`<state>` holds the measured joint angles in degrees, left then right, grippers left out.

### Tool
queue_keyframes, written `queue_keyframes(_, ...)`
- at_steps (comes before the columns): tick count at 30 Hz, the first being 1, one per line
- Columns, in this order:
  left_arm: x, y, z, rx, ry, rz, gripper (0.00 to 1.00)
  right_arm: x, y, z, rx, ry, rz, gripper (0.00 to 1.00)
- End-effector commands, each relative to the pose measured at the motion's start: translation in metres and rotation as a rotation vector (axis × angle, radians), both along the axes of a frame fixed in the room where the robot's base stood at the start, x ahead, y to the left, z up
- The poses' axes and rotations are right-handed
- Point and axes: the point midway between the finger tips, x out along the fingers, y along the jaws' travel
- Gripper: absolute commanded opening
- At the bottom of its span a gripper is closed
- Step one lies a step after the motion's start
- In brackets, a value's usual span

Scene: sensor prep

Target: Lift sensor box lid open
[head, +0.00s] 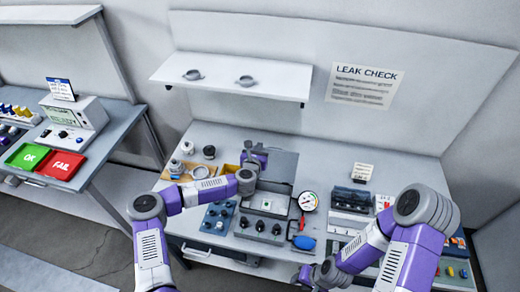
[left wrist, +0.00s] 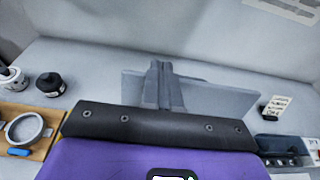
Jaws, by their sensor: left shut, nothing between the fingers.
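The sensor box (head: 266,204) sits on the bench with its light inside and a small piece in it showing. Its grey lid (head: 282,166) stands raised at the back of the box; it also shows as a flat grey panel in the left wrist view (left wrist: 215,98). My left gripper (head: 256,154) is at the lid's upper left in the head view. Its fingers (left wrist: 162,85) are shut with nothing between them and overlap the lid panel; I cannot tell whether they touch it. My right gripper (head: 312,274) is low at the bench front, its fingers unclear.
A round gauge (head: 308,201) and blue bulb (head: 304,242) stand right of the box. A blue knob unit (head: 218,216) is at its left. A wooden tray with a ring (left wrist: 26,128) lies further left. A shelf (head: 232,75) hangs above.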

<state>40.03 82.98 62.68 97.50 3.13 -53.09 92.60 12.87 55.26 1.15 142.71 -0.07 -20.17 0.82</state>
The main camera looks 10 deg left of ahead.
Motion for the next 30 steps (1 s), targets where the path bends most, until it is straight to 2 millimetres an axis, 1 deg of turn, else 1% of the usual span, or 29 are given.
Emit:
queue_keyframes(5, -0.001, 0.000, 0.000, 0.000, 0.000, -0.001, 0.00, 0.000, 0.000, 0.000, 0.000, 0.000, 0.000, 0.36)
queue_keyframes(8, -0.007, 0.000, 0.002, 0.001, 0.000, -0.001, 0.00, 0.000, 0.000, -0.001, 0.000, 0.000, 0.000, 0.36)
queue_keyframes(11, -0.018, 0.001, 0.005, 0.001, -0.001, -0.001, 0.00, 0.000, 0.000, -0.002, 0.000, 0.000, 0.000, 0.36)
queue_keyframes(18, -0.052, 0.004, 0.013, 0.001, 0.000, -0.002, 0.00, 0.000, 0.000, -0.006, 0.000, 0.000, 0.000, 0.36)
queue_keyframes(21, -0.062, 0.005, 0.017, 0.001, 0.000, -0.001, 0.00, 0.000, 0.000, -0.006, 0.000, 0.000, 0.000, 0.36)
queue_keyframes(25, -0.071, 0.005, 0.019, 0.000, 0.000, 0.000, 0.00, 0.000, 0.000, -0.007, 0.000, 0.000, 0.000, 0.36)
queue_keyframes(30, -0.073, 0.006, 0.020, -0.001, 0.000, 0.000, 0.00, 0.000, 0.000, -0.007, 0.000, 0.000, 0.000, 0.36)
